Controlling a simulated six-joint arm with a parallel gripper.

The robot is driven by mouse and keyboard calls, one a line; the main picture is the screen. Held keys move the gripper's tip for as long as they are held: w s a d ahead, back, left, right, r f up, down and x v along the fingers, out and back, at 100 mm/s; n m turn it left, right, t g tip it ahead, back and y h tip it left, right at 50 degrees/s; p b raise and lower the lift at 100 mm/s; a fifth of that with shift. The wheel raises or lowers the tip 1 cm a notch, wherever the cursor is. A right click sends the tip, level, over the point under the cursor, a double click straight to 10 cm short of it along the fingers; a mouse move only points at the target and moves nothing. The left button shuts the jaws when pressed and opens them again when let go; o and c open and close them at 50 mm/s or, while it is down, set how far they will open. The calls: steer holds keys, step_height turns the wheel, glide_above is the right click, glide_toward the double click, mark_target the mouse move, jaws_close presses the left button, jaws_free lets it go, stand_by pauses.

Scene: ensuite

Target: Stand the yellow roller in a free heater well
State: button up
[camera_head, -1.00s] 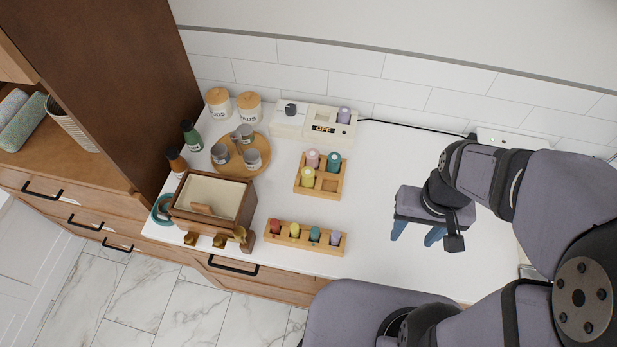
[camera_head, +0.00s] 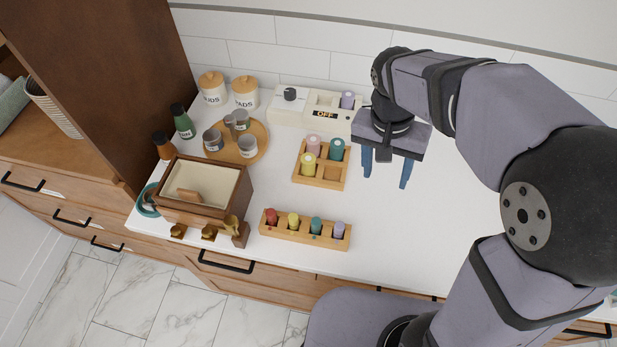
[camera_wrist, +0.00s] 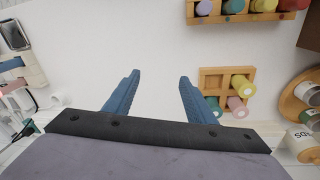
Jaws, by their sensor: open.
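The yellow roller (camera_head: 308,165) stands in the front-left compartment of a square wooden tray (camera_head: 320,184); it also shows in the wrist view (camera_wrist: 241,85). A pink roller (camera_head: 313,144) and a teal roller (camera_head: 336,149) stand behind it. The tray's front-right compartment is empty. The white heater (camera_head: 289,113) stands against the tiled wall with a dark dial and an "OFF" display. A lilac roller (camera_head: 347,100) stands in its right part; the opening left of it looks empty. My gripper (camera_head: 385,176) is open and empty, above the counter right of the tray; it also shows in the wrist view (camera_wrist: 160,80).
A long wooden rack (camera_head: 305,236) with several small coloured rollers lies in front of the tray. A wooden box (camera_head: 205,200), a round tray (camera_head: 261,140) with cups, bottles and lidded jars stand left. The counter's middle right is clear.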

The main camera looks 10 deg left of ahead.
steer(key=w+a+f+m+t+h+b, duration=0.1)
steer(key=w+a+b, duration=0.15)
steer(key=a, duration=0.25)
steer(key=w+a+f+m+b, duration=0.2)
steer(key=a+b, duration=0.2)
steer(key=a, duration=0.2)
steer(key=m+t+b, duration=0.2)
steer(key=m+b, duration=0.1)
steer(key=b, duration=0.2)
glide_toward(306, 159)
step_height(306, 159, down, 2)
steer(key=shift+h, duration=0.3)
steer(key=shift+w+x, duration=0.2)
steer(key=shift+x, duration=3.75)
steer(key=shift+r, duration=0.1)
steer(key=c, duration=1.1)
